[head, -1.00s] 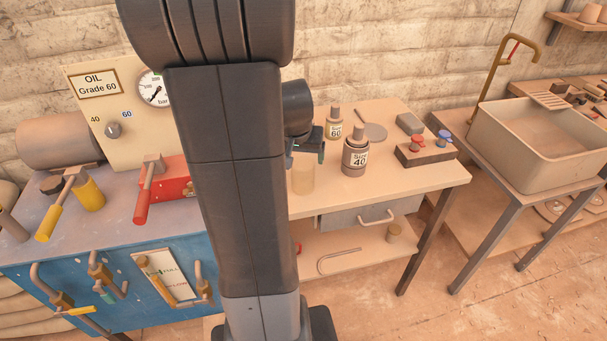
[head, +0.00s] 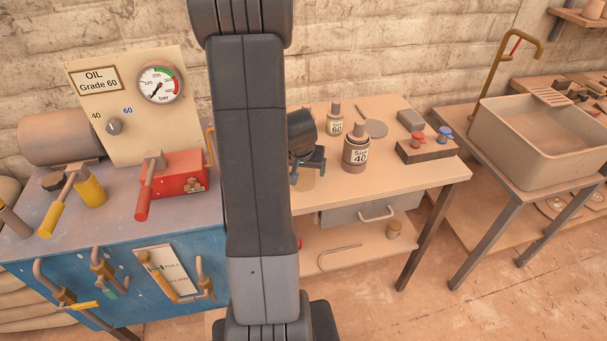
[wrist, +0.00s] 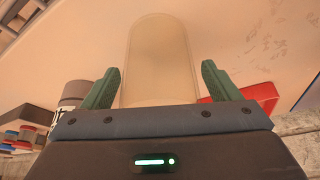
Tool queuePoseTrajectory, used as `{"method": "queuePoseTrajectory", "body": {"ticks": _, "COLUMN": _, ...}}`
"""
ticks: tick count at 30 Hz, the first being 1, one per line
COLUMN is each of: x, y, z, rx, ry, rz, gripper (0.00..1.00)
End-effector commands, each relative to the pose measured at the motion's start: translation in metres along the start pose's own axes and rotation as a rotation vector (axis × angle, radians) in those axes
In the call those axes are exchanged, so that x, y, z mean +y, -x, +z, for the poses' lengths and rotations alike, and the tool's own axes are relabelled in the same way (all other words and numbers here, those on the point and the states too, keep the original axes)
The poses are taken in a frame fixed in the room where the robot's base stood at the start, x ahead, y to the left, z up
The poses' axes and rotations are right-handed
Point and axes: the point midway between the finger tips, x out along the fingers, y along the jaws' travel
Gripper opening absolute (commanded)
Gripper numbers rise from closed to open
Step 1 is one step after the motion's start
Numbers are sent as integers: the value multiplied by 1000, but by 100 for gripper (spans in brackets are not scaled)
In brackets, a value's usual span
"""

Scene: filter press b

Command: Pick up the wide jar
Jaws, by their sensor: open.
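The wide jar is a pale, translucent vessel on the wooden bench. In the head view only a little of it (head: 304,181) shows, below my gripper (head: 308,160) and beside my arm. In the wrist view the jar (wrist: 160,50) stands out ahead, between the two green fingers of my gripper (wrist: 160,68). The fingers are open, with a gap on each side of the jar, and hold nothing. My arm hides part of the bench around the jar in the head view.
A Size 40 bottle (head: 356,152) and a Size 60 bottle (head: 335,120) stand close to the right of the jar. A dark block with red and blue knobs (head: 427,151) lies further right. A red pump box (head: 182,173) is left of my arm.

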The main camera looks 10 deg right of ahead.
Motion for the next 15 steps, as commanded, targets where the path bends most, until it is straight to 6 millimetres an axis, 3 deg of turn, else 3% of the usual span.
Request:
{"method": "queuePoseTrajectory", "body": {"ticks": 11, "x": 0, "y": -7, "z": 0, "rx": 0, "ry": 0, "rz": 0, "gripper": 81}}
{"method": "queuePoseTrajectory", "body": {"ticks": 15, "x": 0, "y": -7, "z": 0, "rx": 0, "ry": 0, "rz": 0, "gripper": 53}}
